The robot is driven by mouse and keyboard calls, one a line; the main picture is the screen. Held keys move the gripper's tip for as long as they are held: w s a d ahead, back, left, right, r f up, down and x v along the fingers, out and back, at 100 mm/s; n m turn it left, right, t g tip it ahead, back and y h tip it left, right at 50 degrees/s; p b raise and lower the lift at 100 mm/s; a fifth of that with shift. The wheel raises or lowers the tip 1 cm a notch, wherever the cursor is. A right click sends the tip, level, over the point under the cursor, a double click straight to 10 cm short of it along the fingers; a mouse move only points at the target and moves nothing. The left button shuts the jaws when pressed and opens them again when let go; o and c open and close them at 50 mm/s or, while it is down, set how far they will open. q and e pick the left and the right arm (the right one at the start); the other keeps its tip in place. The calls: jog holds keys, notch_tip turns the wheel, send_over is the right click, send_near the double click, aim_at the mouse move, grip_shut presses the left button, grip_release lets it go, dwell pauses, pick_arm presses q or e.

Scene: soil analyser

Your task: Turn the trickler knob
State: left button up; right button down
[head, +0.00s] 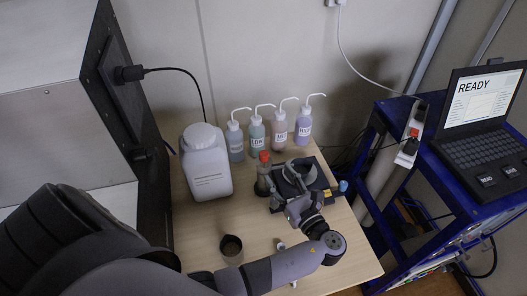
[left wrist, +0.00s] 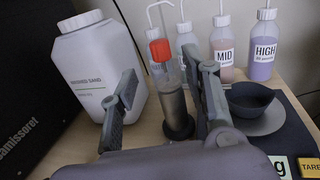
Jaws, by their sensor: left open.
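The trickler (head: 263,181) is an upright grey tube with a red knob (head: 265,156) on top, standing on the small wooden table beside the balance. In the left wrist view the red knob (left wrist: 160,49) and the tube (left wrist: 175,103) show between the two fingers. My left gripper (head: 287,192) is open, with one finger on each side of the trickler in that view. I cannot tell whether either finger touches it. In the head view the gripper partly covers the balance. My right gripper is not in view.
A dark bowl (left wrist: 249,98) sits on the balance pan (left wrist: 262,121). A dark cup (head: 231,247) stands near the front. A laptop (head: 482,115) reads READY.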

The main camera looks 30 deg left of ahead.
aim_at(267, 159)
pick_arm(q)
jog(key=p+x, duration=0.1)
jog(key=x, duration=0.8)
jog(key=shift+a+r+p, duration=0.1)
jog(key=shift+a+p, duration=0.05)
jog(key=shift+p, duration=0.15)
jog(key=shift+w+a, duration=0.2)
jog(key=shift+a, duration=0.1)
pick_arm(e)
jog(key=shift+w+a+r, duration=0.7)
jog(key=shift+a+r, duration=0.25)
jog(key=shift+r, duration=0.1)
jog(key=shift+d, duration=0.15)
pick_arm(q)
grip_shut()
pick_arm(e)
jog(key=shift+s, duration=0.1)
